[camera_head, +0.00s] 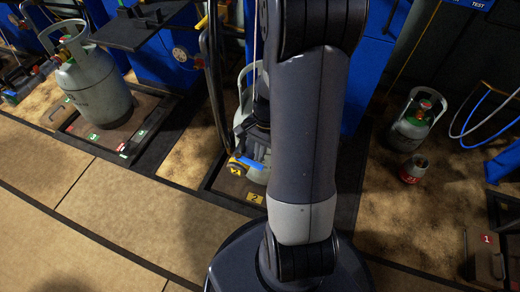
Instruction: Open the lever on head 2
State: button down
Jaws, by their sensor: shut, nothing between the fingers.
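Head 2 (236,166) carries a yellow tag and a blue part; it sits low by the front of the middle grey cylinder (241,110). The blue part (248,162) looks like its lever, but its position is too small to tell. My gripper (257,150) appears as a dark shape beside my large arm link, close above head 2. It is shut and holds nothing. Whether it touches the lever cannot be told. My arm hides the right side of the cylinder and part of the head.
A grey cylinder (95,90) stands on scale 3 at the left. A small cylinder (413,122) and a red-banded canister (413,168) stand on the right floor. A yellow plate marked 2 (254,198) is on the middle scale's front edge.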

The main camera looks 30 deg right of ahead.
aim_at(254, 165)
jog(key=m, duration=0.1)
jog(key=s+a+m+p, duration=0.1)
jog(key=m+p, duration=0.1)
jog(key=m, duration=0.1)
jog(key=shift+s+a+r+t, duration=0.15)
jog(key=shift+s+a+t, duration=0.15)
jog(key=shift+s+t, duration=0.1)
jog(key=a+m, duration=0.1)
jog(key=a+m+p, duration=0.1)
jog(key=m, duration=0.1)
jog(key=shift+s+m+t, duration=0.3)
jog(key=shift+s+t, duration=0.1)
jog(key=a+m, duration=0.1)
jog(key=m, duration=0.1)
jog(key=a+m+t+p, duration=0.1)
jog(key=m, duration=0.1)
jog(key=a+m+p, duration=0.1)
jog(key=a+m, duration=0.1)
jog(key=m, duration=0.1)
jog(key=shift+w+a+t, duration=0.1)
jog(key=shift+w+t, duration=0.05)
jog(key=shift+t, duration=0.15)
jog(key=shift+w+a, duration=0.1)
jog(key=shift+a, duration=0.05)
jog(key=shift+w, duration=0.1)
